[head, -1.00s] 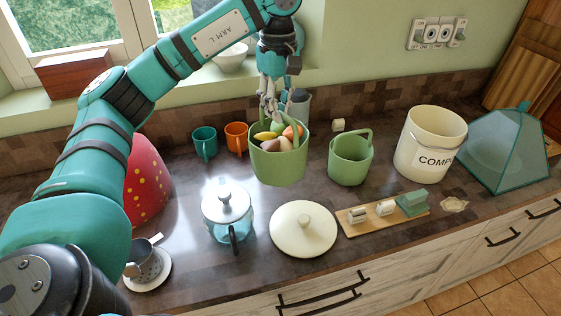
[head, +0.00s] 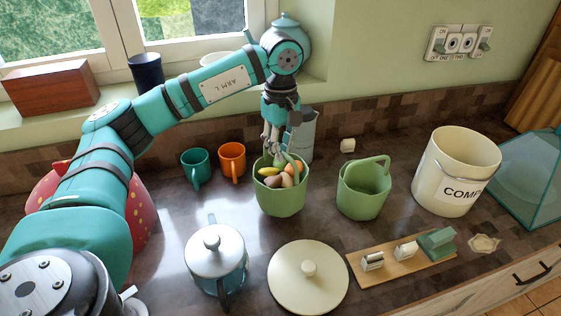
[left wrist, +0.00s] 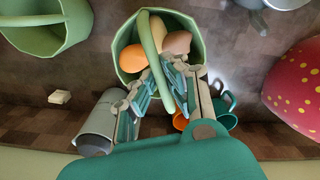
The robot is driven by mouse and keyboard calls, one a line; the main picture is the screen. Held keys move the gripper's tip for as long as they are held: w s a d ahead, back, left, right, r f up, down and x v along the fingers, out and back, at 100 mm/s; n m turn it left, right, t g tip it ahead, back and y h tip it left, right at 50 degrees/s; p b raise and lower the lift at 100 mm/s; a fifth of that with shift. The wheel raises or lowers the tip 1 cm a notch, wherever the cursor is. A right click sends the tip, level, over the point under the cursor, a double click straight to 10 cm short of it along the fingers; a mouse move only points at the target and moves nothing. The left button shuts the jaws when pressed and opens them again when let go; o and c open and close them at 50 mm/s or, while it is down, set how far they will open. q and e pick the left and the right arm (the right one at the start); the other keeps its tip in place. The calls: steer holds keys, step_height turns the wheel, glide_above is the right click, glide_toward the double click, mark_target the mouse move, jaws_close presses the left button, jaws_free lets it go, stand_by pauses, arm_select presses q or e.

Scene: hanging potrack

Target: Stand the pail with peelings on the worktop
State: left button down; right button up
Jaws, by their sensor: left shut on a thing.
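The green pail with peelings (head: 281,201) is upright at the middle of the worktop (head: 330,238), with its base at or just above the surface; I cannot tell which. Several yellow, orange and brownish pieces (head: 287,181) lie in it. My left gripper (head: 274,150) is above it, shut on its handle. In the left wrist view the gripper (left wrist: 161,72) is at the green handle (left wrist: 147,40), which arches over the pieces. The fingers partly hide the pail there. My right gripper is not in view.
An empty green pail (head: 362,196) and a cream compost bin (head: 452,180) stand to the right. Teal (head: 195,166) and orange (head: 232,160) mugs stand left, a grey container (head: 303,135) close behind. A glass pot (head: 217,262) and cream lid (head: 307,282) are in front.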

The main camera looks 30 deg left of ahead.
mark_target(281, 173)
arm_select(q)
step_height(281, 173, down, 3)
steer(key=shift+f+p, duration=0.1)
steer(key=shift+p, duration=0.4)
steer(key=shift+w+f, duration=0.1)
steer(key=shift+f, duration=0.3)
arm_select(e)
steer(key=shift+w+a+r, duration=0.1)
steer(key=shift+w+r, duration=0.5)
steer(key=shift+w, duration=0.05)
arm_select(q)
steer(key=c, duration=1.4)
jaws_free()
steer(key=shift+c, duration=0.2)
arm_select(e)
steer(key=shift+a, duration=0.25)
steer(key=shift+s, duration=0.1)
